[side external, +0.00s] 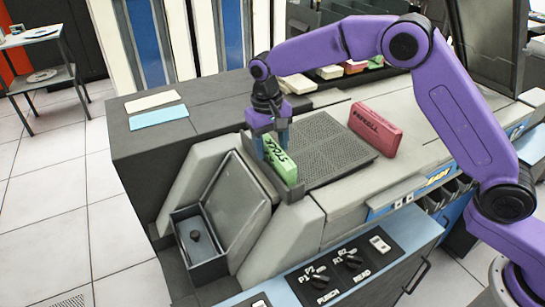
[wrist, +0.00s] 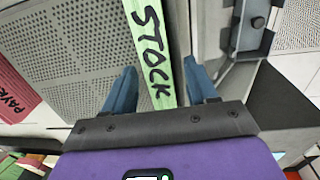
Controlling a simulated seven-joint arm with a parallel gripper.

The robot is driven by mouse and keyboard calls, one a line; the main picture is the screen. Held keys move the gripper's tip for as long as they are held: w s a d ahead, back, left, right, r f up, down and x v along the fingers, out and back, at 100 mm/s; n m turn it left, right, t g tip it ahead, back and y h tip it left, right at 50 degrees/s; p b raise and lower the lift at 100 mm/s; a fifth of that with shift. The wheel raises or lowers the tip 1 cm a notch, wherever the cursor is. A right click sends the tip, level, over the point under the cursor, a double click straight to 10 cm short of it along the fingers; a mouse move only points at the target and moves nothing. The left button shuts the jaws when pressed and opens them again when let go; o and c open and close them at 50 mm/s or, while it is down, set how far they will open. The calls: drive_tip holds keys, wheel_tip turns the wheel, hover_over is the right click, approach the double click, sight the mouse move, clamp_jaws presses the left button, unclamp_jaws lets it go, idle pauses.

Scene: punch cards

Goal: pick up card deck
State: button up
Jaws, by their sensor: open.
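A green card deck (side external: 281,161) marked STOCK stands on edge at the near left end of a perforated plate on the machine. In the wrist view the green deck (wrist: 156,58) runs between my two blue fingers. My gripper (side external: 271,141) points down over its rear part, with the jaws open (wrist: 161,70) and a finger on each side. I see gaps beside the deck and cannot tell of any contact. A red deck (side external: 376,129), its lettering partly legible, stands on edge at the plate's right side; it also shows in the wrist view (wrist: 14,92).
The perforated plate (side external: 325,143) between the decks is clear. An open lidded bin (side external: 208,262) is at the machine's near left. White (side external: 152,101) and blue (side external: 159,117) cards lie on the rear left top. Several more decks (side external: 331,72) lie behind my arm. Knobs sit on the front panel (side external: 335,272).

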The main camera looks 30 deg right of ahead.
drive_tip(key=shift+f, duration=0.2)
clamp_jaws()
drive_tip(key=shift+r, duration=0.2)
